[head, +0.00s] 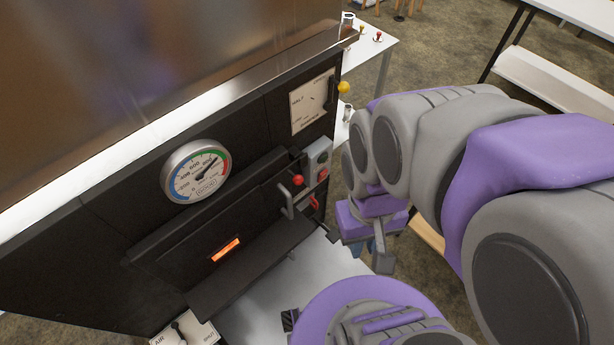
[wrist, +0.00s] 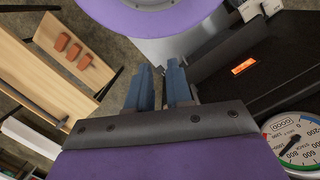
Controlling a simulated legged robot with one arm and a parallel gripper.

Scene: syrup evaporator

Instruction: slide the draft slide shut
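A pale plate lettered AIR (head: 185,333), with a small dark knob on it, sits low on the black firebox front at the bottom left of the head view. It may be the draft slide; the frame's bottom edge cuts it off, and I cannot tell the slide's position. My gripper (head: 371,247) hangs to the right of the firebox, well apart from the plate and partly hidden by my arm. In the wrist view my gripper's two blue fingers (wrist: 160,68) stand apart with nothing between them.
The firebox front carries a round gauge (head: 196,171), an orange glowing window (head: 225,250), a red-knobbed lever (head: 297,181) and a lettered dial plate (head: 312,102). A wooden bench (wrist: 50,60) with several reddish blocks lies left in the wrist view. A white table (head: 372,45) stands behind.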

